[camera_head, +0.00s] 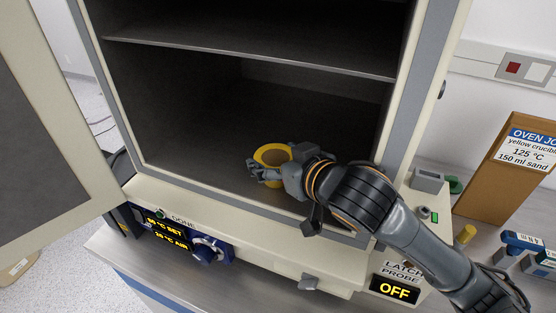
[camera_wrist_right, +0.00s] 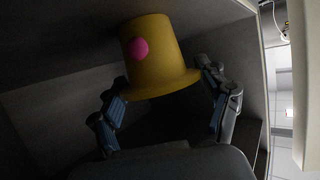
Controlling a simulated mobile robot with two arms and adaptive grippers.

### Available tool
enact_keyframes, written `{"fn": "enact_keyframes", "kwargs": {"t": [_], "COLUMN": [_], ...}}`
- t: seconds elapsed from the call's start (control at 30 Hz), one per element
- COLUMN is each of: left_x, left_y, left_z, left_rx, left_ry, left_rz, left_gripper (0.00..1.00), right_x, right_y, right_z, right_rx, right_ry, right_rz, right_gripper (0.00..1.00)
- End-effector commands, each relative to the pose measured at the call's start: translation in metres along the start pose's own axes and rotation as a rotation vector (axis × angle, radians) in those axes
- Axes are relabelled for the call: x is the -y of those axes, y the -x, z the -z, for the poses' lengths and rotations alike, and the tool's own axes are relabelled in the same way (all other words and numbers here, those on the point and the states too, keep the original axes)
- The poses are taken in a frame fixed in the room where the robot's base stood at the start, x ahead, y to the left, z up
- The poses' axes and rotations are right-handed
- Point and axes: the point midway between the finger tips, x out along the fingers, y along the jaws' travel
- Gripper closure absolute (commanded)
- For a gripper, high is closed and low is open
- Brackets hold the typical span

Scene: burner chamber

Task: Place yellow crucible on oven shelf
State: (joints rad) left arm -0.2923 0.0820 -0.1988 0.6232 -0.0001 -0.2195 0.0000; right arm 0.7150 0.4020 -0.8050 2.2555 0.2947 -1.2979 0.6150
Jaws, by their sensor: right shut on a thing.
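The yellow crucible (camera_head: 272,153) is inside the lower part of the open oven, near its front right. My right gripper (camera_head: 266,171) reaches in from the right and is shut on the crucible. In the right wrist view the crucible (camera_wrist_right: 152,60), with a pink dot on its side, sits between the two fingers (camera_wrist_right: 163,95). The oven floor (camera_head: 190,172) lies below the crucible; I cannot tell whether the crucible touches it. A metal oven shelf (camera_head: 240,57) spans the chamber above my gripper. My left gripper is not in view.
The oven door (camera_head: 45,130) stands open at the left. The oven's right frame (camera_head: 415,90) is close to my right arm. The front control panel (camera_head: 175,235) has a blue knob. A sign board (camera_head: 500,175) stands at the right. The lower chamber looks otherwise empty.

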Motion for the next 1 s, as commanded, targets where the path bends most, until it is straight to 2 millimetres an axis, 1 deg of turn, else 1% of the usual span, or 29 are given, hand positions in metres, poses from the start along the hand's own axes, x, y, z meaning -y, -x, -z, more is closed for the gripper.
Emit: {"fn": "enact_keyframes", "kwargs": {"t": [0.07,0.13,0.2,0.33,0.37,0.4,0.47,0.57,0.77,0.87,0.93,1.0], "left_x": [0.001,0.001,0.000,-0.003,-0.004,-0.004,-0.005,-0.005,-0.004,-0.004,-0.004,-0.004], "left_y": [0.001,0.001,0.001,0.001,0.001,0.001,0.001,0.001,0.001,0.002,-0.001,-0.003], "left_z": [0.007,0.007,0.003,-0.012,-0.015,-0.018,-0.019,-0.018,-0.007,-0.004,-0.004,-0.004], "left_rx": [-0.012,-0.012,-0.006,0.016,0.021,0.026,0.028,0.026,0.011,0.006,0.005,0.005], "left_ry": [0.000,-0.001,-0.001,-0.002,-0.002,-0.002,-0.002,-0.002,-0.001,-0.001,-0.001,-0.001], "left_rz": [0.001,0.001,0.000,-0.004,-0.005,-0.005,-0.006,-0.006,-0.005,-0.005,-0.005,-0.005], "left_gripper": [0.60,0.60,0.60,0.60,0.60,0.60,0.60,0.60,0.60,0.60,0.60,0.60], "right_x": [0.000,0.000,0.000,0.000,0.000,0.000,0.000,0.000,0.000,0.000,0.000,0.000], "right_y": [0.000,0.000,0.000,-0.002,-0.002,-0.002,-0.002,-0.002,-0.002,0.000,0.005,0.016], "right_z": [-0.002,-0.002,-0.002,-0.005,-0.005,-0.004,-0.004,-0.004,-0.004,0.000,-0.001,-0.002], "right_rx": [0.007,0.007,0.007,0.007,0.007,0.007,0.006,0.006,0.006,0.005,0.004,0.002], "right_ry": [-0.001,-0.001,-0.001,-0.002,-0.002,-0.001,-0.001,-0.001,-0.001,-0.001,-0.001,-0.001], "right_rz": [0.000,0.001,0.000,0.000,0.000,0.000,0.000,0.000,0.000,0.000,0.001,0.000], "right_gripper": [0.57,0.57,0.57,0.57,0.20,0.12,0.02,0.02,0.02,0.02,0.02,0.02]}}
